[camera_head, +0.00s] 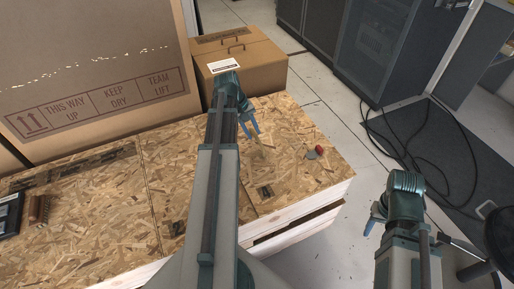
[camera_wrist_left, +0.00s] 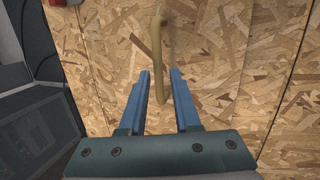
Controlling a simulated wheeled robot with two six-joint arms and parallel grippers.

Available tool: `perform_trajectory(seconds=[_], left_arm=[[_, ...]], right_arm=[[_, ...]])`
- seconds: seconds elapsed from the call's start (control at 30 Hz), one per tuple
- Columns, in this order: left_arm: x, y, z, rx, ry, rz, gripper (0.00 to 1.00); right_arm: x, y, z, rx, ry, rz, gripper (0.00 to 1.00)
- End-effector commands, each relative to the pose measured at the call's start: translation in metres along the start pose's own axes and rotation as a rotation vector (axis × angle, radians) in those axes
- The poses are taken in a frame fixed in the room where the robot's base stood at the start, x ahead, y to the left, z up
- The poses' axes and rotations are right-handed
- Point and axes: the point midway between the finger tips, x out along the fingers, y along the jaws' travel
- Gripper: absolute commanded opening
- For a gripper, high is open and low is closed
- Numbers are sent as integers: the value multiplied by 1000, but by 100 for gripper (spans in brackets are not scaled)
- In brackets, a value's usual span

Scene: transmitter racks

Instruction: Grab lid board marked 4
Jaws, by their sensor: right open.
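The crate top is made of chipboard lid boards with dark stencilled marks too small to read, so I cannot tell which is 4. My left gripper (camera_head: 251,131) is over the right-hand lid board (camera_head: 292,130). In the left wrist view my left gripper (camera_wrist_left: 159,72) is open, with its blue fingers on either side of the lower end of a tan rope handle (camera_wrist_left: 155,62) on the board (camera_wrist_left: 215,60). I cannot tell whether the fingers touch the handle. My right gripper (camera_head: 374,219) is open and empty, right of the crate above the floor.
A large cardboard box (camera_head: 95,70) and a smaller one (camera_head: 255,62) stand at the back of the crate. A red item (camera_head: 320,149) lies near its right edge. Dark cabinets (camera_head: 375,45) and loose cables (camera_head: 440,160) are at the right.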

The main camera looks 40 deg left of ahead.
Motion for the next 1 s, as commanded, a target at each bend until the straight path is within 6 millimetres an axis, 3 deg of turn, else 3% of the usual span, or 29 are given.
perform_trajectory(seconds=[0.3, 0.63, 0.8, 1.0], left_arm=[[43, 1, 2, 1, -1, 0, 31], [45, 2, 3, 0, 0, 0, 31], [45, 2, 3, 0, 0, 0, 1], [45, 2, 3, 0, 0, 0, 0]], right_arm=[[40, -4, -2, 0, 0, 0, 50], [41, -4, -2, 0, 0, 0, 50], [41, -4, -2, 0, 0, 0, 50], [41, -4, -2, 0, 0, 0, 50]])
